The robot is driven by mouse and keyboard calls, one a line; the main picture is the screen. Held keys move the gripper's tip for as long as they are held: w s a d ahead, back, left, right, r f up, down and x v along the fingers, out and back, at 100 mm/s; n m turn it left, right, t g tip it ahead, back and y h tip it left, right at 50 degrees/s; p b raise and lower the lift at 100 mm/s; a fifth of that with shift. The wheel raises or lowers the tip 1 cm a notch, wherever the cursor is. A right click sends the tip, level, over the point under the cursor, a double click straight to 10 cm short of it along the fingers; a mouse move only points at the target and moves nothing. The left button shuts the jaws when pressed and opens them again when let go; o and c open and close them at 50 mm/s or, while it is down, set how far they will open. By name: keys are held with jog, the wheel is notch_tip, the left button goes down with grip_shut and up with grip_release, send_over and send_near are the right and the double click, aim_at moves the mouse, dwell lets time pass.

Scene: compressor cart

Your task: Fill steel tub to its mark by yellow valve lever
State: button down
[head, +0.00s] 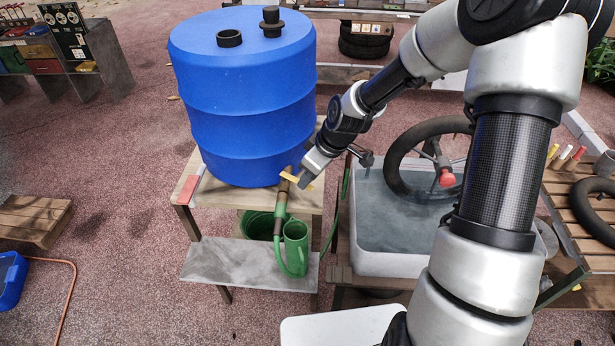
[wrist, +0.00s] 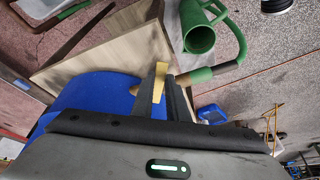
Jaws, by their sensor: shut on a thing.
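The yellow valve lever (head: 291,177) is on a brass-coloured valve low on the front of the blue barrel (head: 240,100). My gripper (head: 305,179) is shut on the lever; the wrist view shows the yellow lever (wrist: 160,72) between the two fingers. A green sleeve (head: 281,212) continues down from the valve to a green curved tube beside an open-topped green cylinder (head: 296,240), also seen in the wrist view (wrist: 198,38). A pale grey tub (head: 352,225) on the right holds water and a tyre. I cannot tell whether it is steel, and no fill mark or flow is clear.
The barrel stands on a wooden stand (head: 190,190) with a grey lower shelf (head: 250,262). A dark green round container (head: 258,226) is behind the cylinder. A slatted bench (head: 575,210) is at the right. Open floor (head: 120,210) lies to the left.

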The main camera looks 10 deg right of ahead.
jog(key=c, duration=1.7)
grip_release()
jog(key=p+v, duration=0.2)
jog(key=v, duration=1.5)
jog(key=shift+s+d+r+p, duration=0.1)
jog(key=shift+r+p, duration=0.05)
jog(key=shift+p, duration=0.25)
